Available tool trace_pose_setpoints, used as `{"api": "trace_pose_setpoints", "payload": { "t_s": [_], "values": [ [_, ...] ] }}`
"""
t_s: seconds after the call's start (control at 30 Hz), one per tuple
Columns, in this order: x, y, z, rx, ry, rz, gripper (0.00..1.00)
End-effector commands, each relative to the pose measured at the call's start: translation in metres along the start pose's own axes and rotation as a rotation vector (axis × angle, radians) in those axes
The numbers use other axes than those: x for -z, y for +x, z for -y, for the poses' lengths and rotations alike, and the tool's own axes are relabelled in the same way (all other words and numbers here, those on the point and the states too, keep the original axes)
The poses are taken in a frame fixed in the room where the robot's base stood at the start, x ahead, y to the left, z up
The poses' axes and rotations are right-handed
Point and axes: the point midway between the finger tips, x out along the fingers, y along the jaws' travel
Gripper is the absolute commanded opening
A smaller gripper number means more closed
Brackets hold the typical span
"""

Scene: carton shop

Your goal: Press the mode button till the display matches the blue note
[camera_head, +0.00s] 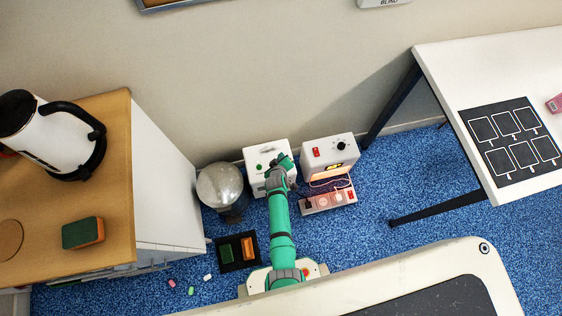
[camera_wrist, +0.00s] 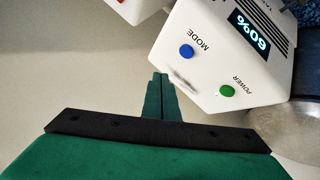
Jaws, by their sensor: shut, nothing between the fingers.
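A white box (camera_head: 255,155) stands on the blue floor by the wall, partly covered by my arm in the head view. In the wrist view, the white box (camera_wrist: 215,55) shows a blue button (camera_wrist: 187,51) marked MODE and a green button (camera_wrist: 227,90) marked POWER. Its dark display (camera_wrist: 249,35) reads 60%, upside down in that view. My gripper (camera_wrist: 160,76) is shut and empty. Its tips appear just below and left of the blue button in the wrist view; I cannot tell the exact gap. No blue note is visible in either view.
A second white box (camera_head: 345,146) with a red switch and black knob stands to the right, behind a power strip (camera_head: 336,203). A round metallic vessel (camera_head: 220,186) stands close on the left. A wooden-topped cabinet (camera_head: 118,150) is farther left, a white table (camera_head: 480,75) at right.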

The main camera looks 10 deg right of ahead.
Motion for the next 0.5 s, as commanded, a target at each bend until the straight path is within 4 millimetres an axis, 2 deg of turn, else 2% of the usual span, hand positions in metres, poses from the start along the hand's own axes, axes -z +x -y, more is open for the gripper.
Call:
{"api": "trace_pose_setpoints", "payload": {
  "t_s": [0.2, 0.5],
  "values": [
    [-0.013, 0.019, 0.013, 0.0, 0.0, 0.001, 0.0],
    [-0.022, 0.031, 0.023, 0.001, 0.0, -0.001, 0.0]
  ]
}}
